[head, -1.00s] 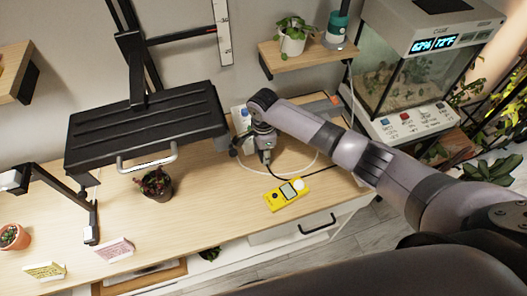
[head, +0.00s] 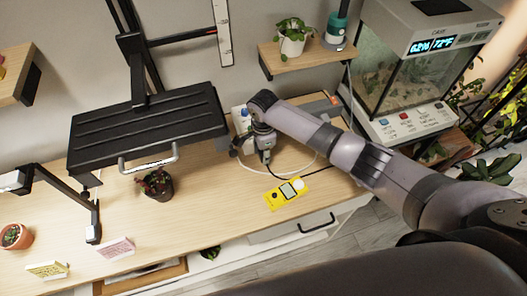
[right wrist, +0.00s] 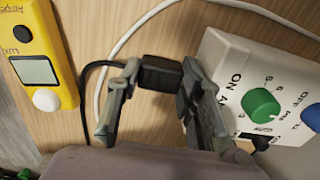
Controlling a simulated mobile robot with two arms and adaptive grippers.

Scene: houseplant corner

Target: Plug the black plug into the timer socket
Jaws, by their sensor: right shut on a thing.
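My right gripper (head: 264,153) is low over the table at its back right. In the right wrist view its fingers (right wrist: 158,80) are shut on the black plug (right wrist: 160,72), with a black cord trailing left. The white timer (right wrist: 230,62), with a green knob and a blue knob, stands just right of the plug. The right finger is close to the timer's near edge; I cannot tell if they touch. The plug looks apart from the timer, and I cannot make out the socket opening. In the head view the timer (head: 240,114) is mostly hidden behind my right arm. My left gripper is not in view.
A yellow meter (head: 287,193) lies in front of the gripper; the black cord passes behind it. A white cable (right wrist: 127,40) curves across the table. A black grow-light panel (head: 148,128) hangs to the left, above a potted plant (head: 157,184). A terrarium (head: 405,70) stands at right.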

